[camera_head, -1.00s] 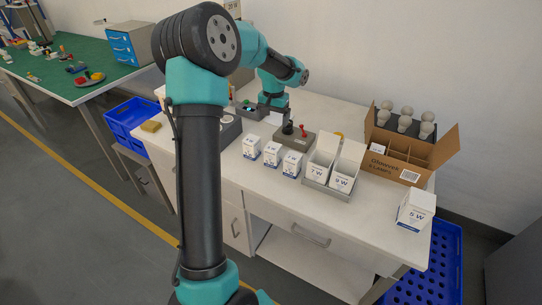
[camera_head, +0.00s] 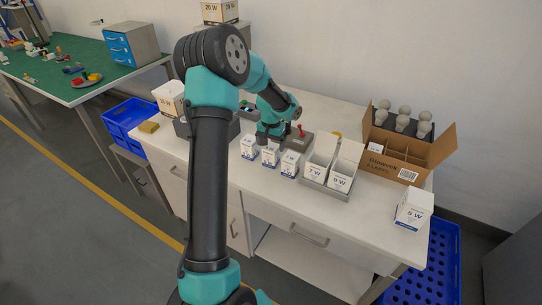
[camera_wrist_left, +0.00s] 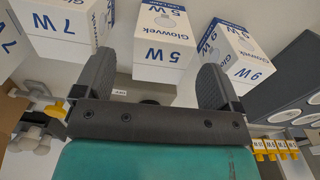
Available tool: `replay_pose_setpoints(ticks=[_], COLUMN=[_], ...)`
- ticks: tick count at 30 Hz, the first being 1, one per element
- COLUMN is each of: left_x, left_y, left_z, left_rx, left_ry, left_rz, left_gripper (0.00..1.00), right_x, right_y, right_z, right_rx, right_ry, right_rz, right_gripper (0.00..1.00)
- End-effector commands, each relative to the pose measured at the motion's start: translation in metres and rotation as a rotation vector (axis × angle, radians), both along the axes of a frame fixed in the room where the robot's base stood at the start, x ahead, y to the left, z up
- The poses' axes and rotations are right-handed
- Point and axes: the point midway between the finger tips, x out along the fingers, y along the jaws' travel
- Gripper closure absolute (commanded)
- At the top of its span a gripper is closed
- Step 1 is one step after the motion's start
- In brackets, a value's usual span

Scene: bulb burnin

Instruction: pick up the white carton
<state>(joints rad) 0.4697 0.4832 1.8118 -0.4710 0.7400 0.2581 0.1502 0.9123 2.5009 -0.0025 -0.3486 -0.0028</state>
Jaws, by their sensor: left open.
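Three small white cartons stand in a row on the bench: a left one (camera_head: 249,147), a middle one (camera_head: 270,155) and a right one (camera_head: 290,164). My left gripper (camera_head: 269,138) is low behind the middle one. In the left wrist view my open left gripper (camera_wrist_left: 156,68) faces a white carton marked 5 W (camera_wrist_left: 161,40), with one finger toward each side of it. The jaws look empty. A carton marked 7 W (camera_wrist_left: 55,30) and one marked 9 W (camera_wrist_left: 236,55) flank it. My right gripper is not in view.
A grey tray (camera_head: 325,189) holds open 7 W and 9 W boxes. A brown carton (camera_head: 395,168) with bulbs stands behind it. A larger 5 W box (camera_head: 413,208) is near the right edge. A device with a red lever (camera_head: 301,131) stands close behind the row.

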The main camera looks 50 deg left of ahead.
Motion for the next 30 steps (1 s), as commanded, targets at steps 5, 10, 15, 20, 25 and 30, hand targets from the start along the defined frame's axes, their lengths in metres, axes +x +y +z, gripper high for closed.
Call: replay_pose_setpoints(ticks=[5,10,15,20,25,30], left_x=[0.000,0.000,0.001,0.002,0.002,0.002], left_y=[0.000,0.001,0.001,0.002,0.002,0.002], left_z=[-0.001,-0.016,-0.040,-0.051,-0.052,-0.052], left_rx=[0.000,-0.002,-0.001,-0.001,-0.001,-0.001], left_ry=[0.000,0.002,0.003,0.000,-0.001,-0.001], left_rz=[0.000,0.000,-0.001,0.000,0.000,0.000], left_gripper=[0.11,0.11,0.11,0.11,0.11,0.11], right_x=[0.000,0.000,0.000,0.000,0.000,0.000], right_y=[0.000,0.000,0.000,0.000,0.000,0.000], right_z=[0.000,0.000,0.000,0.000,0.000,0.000], right_rx=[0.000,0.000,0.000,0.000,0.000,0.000], right_ry=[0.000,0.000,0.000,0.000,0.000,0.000], right_rz=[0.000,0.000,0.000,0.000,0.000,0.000], right_gripper=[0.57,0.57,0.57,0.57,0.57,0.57])
